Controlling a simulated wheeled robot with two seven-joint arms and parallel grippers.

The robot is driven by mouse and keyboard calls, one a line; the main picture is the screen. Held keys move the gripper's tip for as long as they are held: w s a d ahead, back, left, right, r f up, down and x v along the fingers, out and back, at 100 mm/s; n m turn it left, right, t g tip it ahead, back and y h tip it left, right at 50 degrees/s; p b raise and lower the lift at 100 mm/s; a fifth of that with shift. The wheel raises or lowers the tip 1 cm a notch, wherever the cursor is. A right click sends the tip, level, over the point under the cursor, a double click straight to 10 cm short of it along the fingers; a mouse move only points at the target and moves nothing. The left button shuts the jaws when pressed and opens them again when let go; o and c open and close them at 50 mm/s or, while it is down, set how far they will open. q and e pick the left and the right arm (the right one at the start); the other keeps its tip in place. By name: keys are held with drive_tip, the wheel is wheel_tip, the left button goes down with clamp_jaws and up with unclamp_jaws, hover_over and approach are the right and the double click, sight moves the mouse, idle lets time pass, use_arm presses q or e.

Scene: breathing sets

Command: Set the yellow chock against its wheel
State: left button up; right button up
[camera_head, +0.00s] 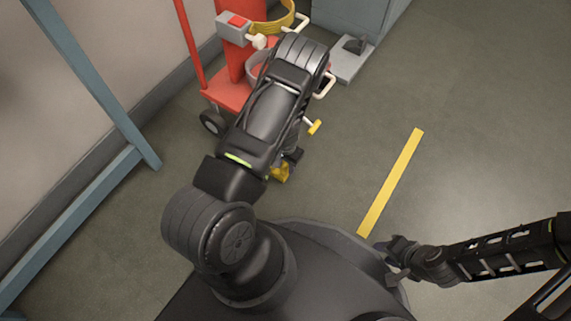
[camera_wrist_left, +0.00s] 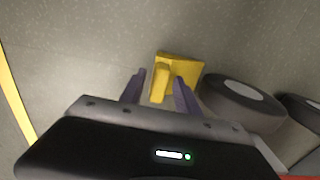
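The yellow chock (camera_wrist_left: 183,62) lies on the floor in the left wrist view, with a raised yellow grip block (camera_wrist_left: 159,84) on its near left side. A dark wheel with a grey hub (camera_wrist_left: 243,92) stands just right of it; I cannot tell whether they touch. My left gripper (camera_wrist_left: 159,77) is open, its purple fingers on either side of the grip block with gaps showing. In the head view the chock (camera_head: 280,173) is partly hidden by my left arm and gripper (camera_head: 292,157). My right gripper (camera_head: 394,259) looks open and empty at lower right.
The red trolley (camera_head: 235,95) stands at upper left with a small wheel (camera_head: 212,122) and a yellow-tipped lever (camera_head: 314,127). A blue-grey frame (camera_head: 125,160) lines the left wall. A yellow floor stripe (camera_head: 391,183) crosses otherwise clear floor to the right.

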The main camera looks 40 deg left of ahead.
use_arm(q)
wheel_tip(320, 180, up, 12)
drive_tip(key=p, duration=0.5)
drive_tip(key=shift+r+p, duration=0.15)
drive_tip(key=shift+p, duration=0.2)
idle(0.5)
drive_tip(key=s+d+r+h, duration=0.1)
drive_tip(key=s+d+r, duration=0.1)
drive_tip(key=s+d, duration=0.2)
drive_tip(key=s+d+r+n+t+h, duration=0.1)
drive_tip(key=s+d, duration=0.3)
drive_tip(key=d, duration=0.7)
drive_tip(key=s+d+r+n+h, duration=0.1)
drive_tip(key=s+d+r, duration=0.2)
drive_tip(key=d, duration=0.5)
drive_tip(key=shift+s+h, duration=0.4)
drive_tip(key=shift+s, duration=0.2)
